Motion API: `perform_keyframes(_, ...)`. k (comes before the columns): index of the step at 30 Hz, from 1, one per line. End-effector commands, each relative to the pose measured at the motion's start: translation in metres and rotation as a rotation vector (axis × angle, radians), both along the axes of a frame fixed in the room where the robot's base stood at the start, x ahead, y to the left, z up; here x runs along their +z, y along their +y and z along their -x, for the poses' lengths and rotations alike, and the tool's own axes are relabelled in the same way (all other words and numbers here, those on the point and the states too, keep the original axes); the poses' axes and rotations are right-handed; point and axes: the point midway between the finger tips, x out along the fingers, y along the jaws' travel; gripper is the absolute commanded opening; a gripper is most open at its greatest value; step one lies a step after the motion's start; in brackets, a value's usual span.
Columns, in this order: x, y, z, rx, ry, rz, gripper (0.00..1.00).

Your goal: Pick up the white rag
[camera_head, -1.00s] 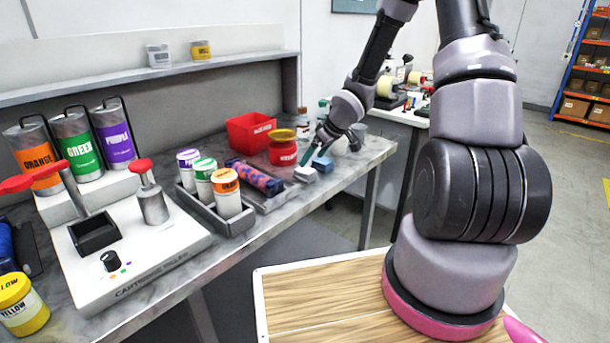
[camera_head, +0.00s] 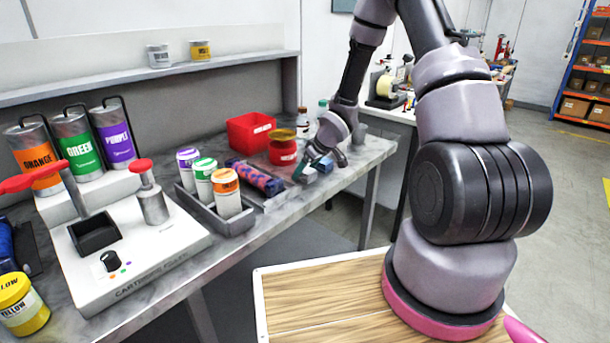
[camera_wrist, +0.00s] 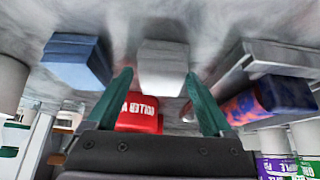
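The white rag (camera_wrist: 163,60) is a folded block lying on the grey worktop. In the wrist view it shows between and just ahead of my gripper's two teal fingertips. My gripper (camera_wrist: 159,74) is open, with nothing held between the fingers. In the head view, my gripper (camera_head: 309,167) is low over the bench beside the red container, and the white rag (camera_head: 309,177) is mostly hidden by the fingers. I cannot tell whether the fingers touch it.
A folded blue rag (camera_wrist: 75,60) lies close to one side of the white rag. On the other side is a tray with a red-and-blue patterned roll (camera_head: 258,179). A red tub (camera_head: 282,152) and red bin (camera_head: 250,132) stand behind.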

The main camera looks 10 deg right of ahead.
Motion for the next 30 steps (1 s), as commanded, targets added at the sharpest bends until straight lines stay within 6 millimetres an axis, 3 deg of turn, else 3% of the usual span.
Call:
perform_keyframes(1,0.0,0.0,0.0,0.0,0.0,0.0,0.61)
perform_keyframes(5,0.0,0.0,0.0,0.0,0.0,0.0,0.11)
perform_keyframes(6,0.0,0.0,0.0,0.0,0.0,0.0,0.06)
perform_keyframes(17,0.009,0.0,-0.001,0.001,-0.002,-0.001,0.06)
perform_keyframes(30,0.082,-0.001,-0.001,-0.002,-0.003,-0.001,0.06)
